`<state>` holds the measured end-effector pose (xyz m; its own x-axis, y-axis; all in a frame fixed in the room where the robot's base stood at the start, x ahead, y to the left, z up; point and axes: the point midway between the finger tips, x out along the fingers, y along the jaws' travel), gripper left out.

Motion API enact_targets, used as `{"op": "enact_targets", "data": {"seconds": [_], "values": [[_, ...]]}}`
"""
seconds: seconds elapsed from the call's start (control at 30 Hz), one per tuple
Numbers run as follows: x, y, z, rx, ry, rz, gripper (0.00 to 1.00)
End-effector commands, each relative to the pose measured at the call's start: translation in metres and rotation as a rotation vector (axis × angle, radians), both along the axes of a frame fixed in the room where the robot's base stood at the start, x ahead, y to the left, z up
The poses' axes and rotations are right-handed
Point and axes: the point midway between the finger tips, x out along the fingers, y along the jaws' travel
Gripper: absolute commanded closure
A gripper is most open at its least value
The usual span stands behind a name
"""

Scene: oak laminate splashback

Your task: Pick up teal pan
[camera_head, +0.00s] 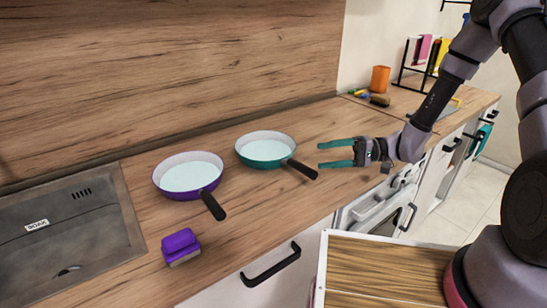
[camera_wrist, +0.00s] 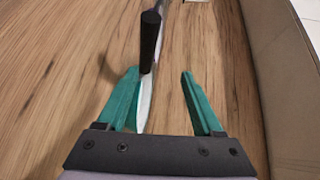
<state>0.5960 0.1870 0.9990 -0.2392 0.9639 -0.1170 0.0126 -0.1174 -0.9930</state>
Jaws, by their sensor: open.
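The teal pan (camera_head: 266,151) sits upright on the wooden counter, with a pale inside and a black handle pointing to the lower right. My gripper (camera_head: 322,154) is open and empty, just right of this pan and near its handle end, with its teal fingers pointing left. In the wrist view the two open fingers (camera_wrist: 164,74) show over the wood. A dark handle-like shape (camera_wrist: 150,40) and a narrow pale strip lie beside the left finger there. I cannot tell whether these belong to the teal pan.
A purple pan (camera_head: 189,176) stands left of the teal one, its black handle toward the front. A purple sponge-like block (camera_head: 181,246) lies near the front edge. A grey sink cover (camera_head: 65,235) is at left. An orange cup (camera_head: 380,79) and dark rack (camera_head: 412,66) stand at the back right.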

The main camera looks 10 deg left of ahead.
Motion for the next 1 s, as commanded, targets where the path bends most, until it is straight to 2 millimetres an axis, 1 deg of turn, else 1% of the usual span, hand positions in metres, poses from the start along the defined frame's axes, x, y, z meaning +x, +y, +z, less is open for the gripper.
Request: {"op": "enact_targets", "data": {"seconds": [0.03,0.1,0.2,0.3,0.37,0.5,0.6,0.77,0.87,1.0], "values": [[0.0,0.005,-0.012,0.035,0.013,-0.025,0.32],[0.001,0.011,-0.023,0.071,0.012,-0.056,0.32],[0.003,0.015,-0.034,0.104,0.011,-0.089,0.32],[0.002,0.022,-0.039,0.118,0.009,-0.101,0.32],[0.002,0.029,-0.039,0.12,0.008,-0.103,0.32],[-0.002,0.053,-0.039,0.12,0.006,-0.102,0.32],[-0.004,0.065,-0.039,0.119,0.007,-0.103,0.32],[-0.005,0.076,-0.039,0.119,0.007,-0.104,0.32],[-0.008,0.088,-0.037,0.119,0.007,-0.101,0.32],[-0.011,0.11,-0.036,0.118,0.007,-0.101,0.32]]}}
